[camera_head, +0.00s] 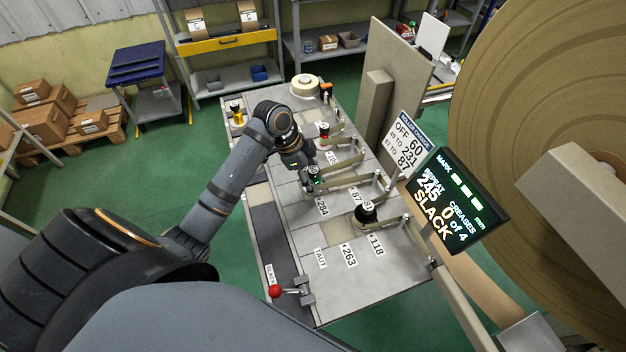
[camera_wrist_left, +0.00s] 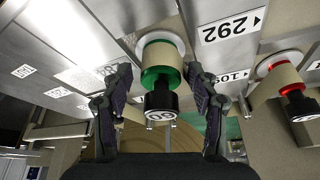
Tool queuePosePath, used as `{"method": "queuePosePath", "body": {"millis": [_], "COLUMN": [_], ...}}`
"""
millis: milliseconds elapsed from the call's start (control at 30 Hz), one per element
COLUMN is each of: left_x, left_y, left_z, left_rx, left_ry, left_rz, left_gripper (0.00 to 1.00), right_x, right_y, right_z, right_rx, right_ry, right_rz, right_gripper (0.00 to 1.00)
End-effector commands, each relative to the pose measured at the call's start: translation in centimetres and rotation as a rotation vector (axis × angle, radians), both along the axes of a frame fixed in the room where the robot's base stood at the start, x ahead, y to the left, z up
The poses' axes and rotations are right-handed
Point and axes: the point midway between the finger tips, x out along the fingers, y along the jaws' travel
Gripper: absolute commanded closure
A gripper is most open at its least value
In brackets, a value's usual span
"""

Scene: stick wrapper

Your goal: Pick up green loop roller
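The green loop roller (camera_wrist_left: 161,76) has a pale body, a green ring and a black knob (camera_wrist_left: 160,103). In the left wrist view it stands between the two fingers of my left gripper (camera_wrist_left: 159,77). The fingers are open on either side of it, and I see narrow gaps rather than clear contact. In the head view my left gripper (camera_head: 308,176) is over the middle of the grey bench, and a bit of the roller's green (camera_head: 317,182) shows beside it, the rest mostly hidden. My right gripper is not in view.
A red-ringed roller (camera_wrist_left: 283,77) stands beside the green one; a black-topped roller (camera_head: 365,214) stands nearer on the bench (camera_head: 345,290). A red-ball lever (camera_head: 275,291) is at the near edge. A screen (camera_head: 456,205) reads SLACK. A large brown roll (camera_head: 530,80) fills the right.

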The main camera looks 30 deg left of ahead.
Motion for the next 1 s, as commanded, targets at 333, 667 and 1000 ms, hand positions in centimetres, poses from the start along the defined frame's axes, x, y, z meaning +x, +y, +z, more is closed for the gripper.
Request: {"method": "queuePosePath", "body": {"millis": [333, 667, 1000], "left_x": [0.0, 0.0, -1.9], "left_y": [0.0, 0.0, 1.3], "left_z": [0.0, 0.3, 5.6], "left_rx": [0.0, 0.0, 0.013], "left_ry": [0.0, -0.002, -0.003], "left_rz": [0.0, 0.0, -0.002], "left_gripper": [0.92, 0.97, 0.97], "right_x": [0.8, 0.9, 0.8], "right_y": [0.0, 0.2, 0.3], "right_z": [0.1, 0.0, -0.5], "right_rx": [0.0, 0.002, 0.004], "right_ry": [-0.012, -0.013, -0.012], "right_rz": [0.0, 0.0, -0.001], "right_gripper": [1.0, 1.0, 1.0]}}
